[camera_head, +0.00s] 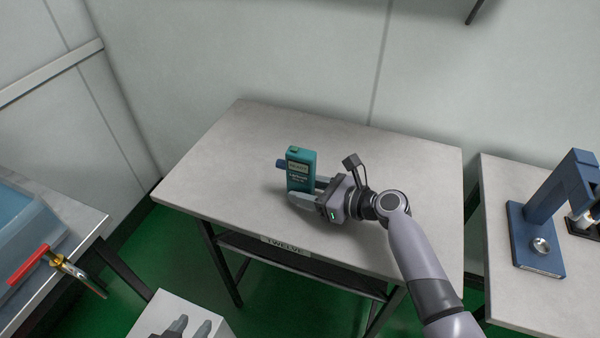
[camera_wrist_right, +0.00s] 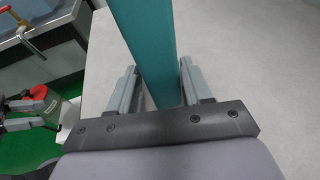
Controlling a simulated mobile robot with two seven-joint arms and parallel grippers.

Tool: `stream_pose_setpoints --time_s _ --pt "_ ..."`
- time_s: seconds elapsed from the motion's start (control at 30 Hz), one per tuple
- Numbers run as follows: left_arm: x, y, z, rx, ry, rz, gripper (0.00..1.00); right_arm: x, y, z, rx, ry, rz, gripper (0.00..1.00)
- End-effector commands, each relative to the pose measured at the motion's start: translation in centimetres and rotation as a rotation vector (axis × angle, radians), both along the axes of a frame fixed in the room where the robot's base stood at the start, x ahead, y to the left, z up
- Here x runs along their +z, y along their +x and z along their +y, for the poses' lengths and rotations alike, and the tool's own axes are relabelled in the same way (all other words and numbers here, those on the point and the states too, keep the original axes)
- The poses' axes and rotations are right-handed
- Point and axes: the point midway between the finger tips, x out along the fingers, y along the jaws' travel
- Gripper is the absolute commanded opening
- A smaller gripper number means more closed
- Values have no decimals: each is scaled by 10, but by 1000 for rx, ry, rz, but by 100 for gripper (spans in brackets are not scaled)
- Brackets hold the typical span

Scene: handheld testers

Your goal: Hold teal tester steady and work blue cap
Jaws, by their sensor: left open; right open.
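The teal tester (camera_head: 301,170) stands upright on the grey table in the head view, with a small screen on its front. The blue cap (camera_head: 281,163) sticks out from its left side. My right gripper (camera_head: 303,190) is open, with its fingers around the tester's lower part. In the right wrist view the teal tester (camera_wrist_right: 149,50) rises between the two fingers of the right gripper (camera_wrist_right: 157,78); the cap is not visible there. My left gripper (camera_head: 192,326) is open and empty at the bottom edge of the head view, far from the tester.
The table (camera_head: 400,160) is otherwise clear, with a label on its front edge. A blue press-like device (camera_head: 540,215) stands on the right-hand table. At left, a blue bin (camera_head: 25,225) and a red-handled brass valve (camera_head: 62,262) are at another table.

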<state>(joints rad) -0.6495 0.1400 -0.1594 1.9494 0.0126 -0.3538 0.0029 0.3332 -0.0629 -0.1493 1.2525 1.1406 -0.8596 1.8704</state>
Motion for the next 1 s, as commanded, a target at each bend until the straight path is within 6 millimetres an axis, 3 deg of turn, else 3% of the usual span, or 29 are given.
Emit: stream_pose_setpoints --time_s 0.37,0.47,1.0 --pt "0 0 0 0 0 0 43 -1 2 4 0 0 0 49" --pt "0 0 0 0 0 0 43 -1 2 4 0 0 0 20" --pt "0 0 0 0 0 0 43 -1 2 3 -1 0 0 20"
